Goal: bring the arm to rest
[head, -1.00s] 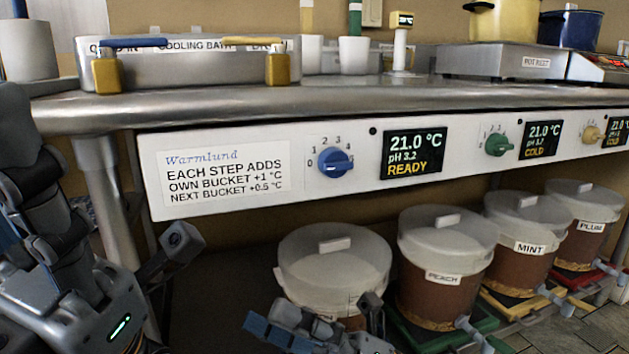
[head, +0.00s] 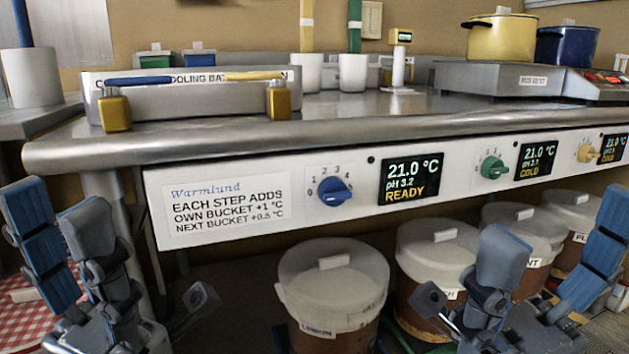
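My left gripper (head: 54,200) stands at the lower left with its fingers pointing up. One finger shows a blue pad, the other its grey back, with a gap between them and nothing held. My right gripper (head: 558,218) stands at the lower right, fingers up and wide apart, empty. It covers parts of the buckets behind it. Both grippers are in front of the bench, clear of the blue knob (head: 334,191) as seen here. The display beside that knob (head: 411,181) reads 21.0 °C, pH 3.2, READY.
Lidded buckets stand under the bench: the nearest (head: 335,275), one right of it (head: 437,250), and others partly hidden. The steel bench edge (head: 230,130) runs across above. A cooling bath (head: 190,90) and a hot plate (head: 500,80) stand on top. A checkered cloth (head: 30,325) lies lower left.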

